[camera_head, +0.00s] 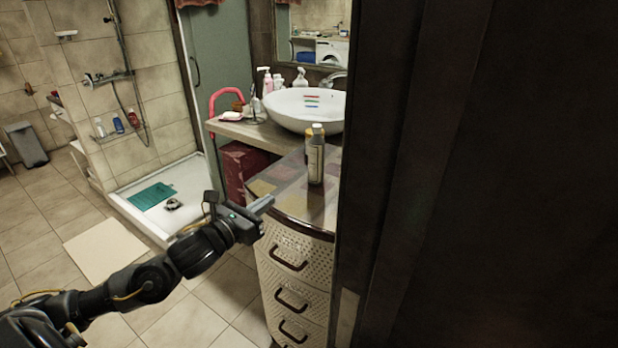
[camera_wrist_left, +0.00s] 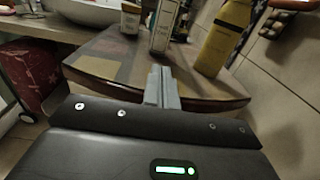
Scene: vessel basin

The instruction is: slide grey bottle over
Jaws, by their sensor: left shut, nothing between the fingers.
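The grey bottle (camera_head: 316,160), with a pale cap, stands upright on the drawer cabinet top (camera_head: 262,187), close to the dark panel. In the left wrist view a grey-white bottle (camera_wrist_left: 164,28), apparently the same one, stands just beyond the fingertips. My left gripper (camera_head: 268,201) is shut and empty at the cabinet's front left edge, apart from the bottle. In the left wrist view its fingers (camera_wrist_left: 162,84) are together and point towards the bottle. My right gripper is not in view.
A yellow bottle (camera_wrist_left: 226,36) and a small jar (camera_wrist_left: 130,18) flank the grey-white bottle in the wrist view. A white basin (camera_head: 290,108) stands behind on a counter. A dark panel (camera_head: 440,180) blocks the right side. The cabinet top's left part is clear.

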